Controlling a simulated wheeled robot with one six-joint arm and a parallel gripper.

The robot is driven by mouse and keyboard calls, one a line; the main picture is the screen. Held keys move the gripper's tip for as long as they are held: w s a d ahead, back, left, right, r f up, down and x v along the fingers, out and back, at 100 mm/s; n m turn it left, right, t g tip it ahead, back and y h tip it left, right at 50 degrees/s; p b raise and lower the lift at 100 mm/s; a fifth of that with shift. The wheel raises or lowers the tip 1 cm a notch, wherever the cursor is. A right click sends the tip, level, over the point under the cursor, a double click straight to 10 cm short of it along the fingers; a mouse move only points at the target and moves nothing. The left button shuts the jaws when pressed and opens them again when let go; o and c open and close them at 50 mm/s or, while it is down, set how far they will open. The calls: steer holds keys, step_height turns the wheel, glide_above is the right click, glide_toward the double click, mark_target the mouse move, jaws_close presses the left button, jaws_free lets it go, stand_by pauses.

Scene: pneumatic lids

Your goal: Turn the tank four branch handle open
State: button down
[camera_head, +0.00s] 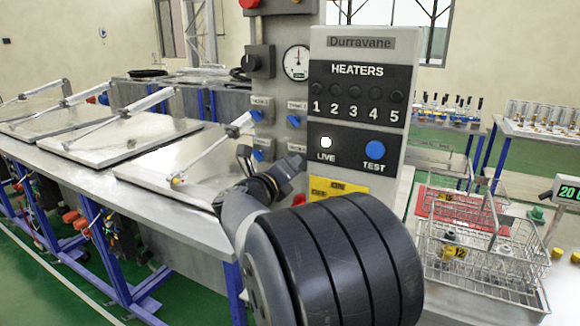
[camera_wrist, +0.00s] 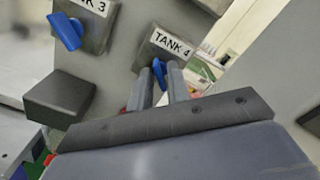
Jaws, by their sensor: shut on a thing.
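The tank four branch handle is a small blue lever (camera_wrist: 158,72) under the "TANK 4" label (camera_wrist: 172,44) in the wrist view. My gripper (camera_wrist: 160,78) is shut on it, with one grey finger on each side. The lever looks roughly upright in that picture, on a tilted grey plate. In the head view my gripper (camera_head: 297,164) reaches the lower right of the valve panel, and my arm and gripper hide the tank four handle there.
The tank three handle (camera_wrist: 66,32) is close by, beside a dark grey block (camera_wrist: 60,100). Other blue handles (camera_head: 257,115) and a pressure gauge (camera_head: 297,62) are on the panel. The heater box (camera_head: 357,100) stands right of it; lidded tanks (camera_head: 180,160) lie left.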

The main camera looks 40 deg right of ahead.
stand_by(0.3)
steer(key=c, duration=1.6)
jaws_free()
steer(key=shift+a, duration=0.1)
steer(key=b+v, duration=0.2)
steer(key=v, duration=0.8)
steer(key=shift+s+a, duration=0.15)
steer(key=shift+a, duration=0.15)
steer(key=shift+d, duration=0.1)
steer(key=p+x, duration=0.2)
steer(key=x, duration=0.8)
steer(key=shift+d, duration=0.3)
steer(key=shift+a, duration=0.1)
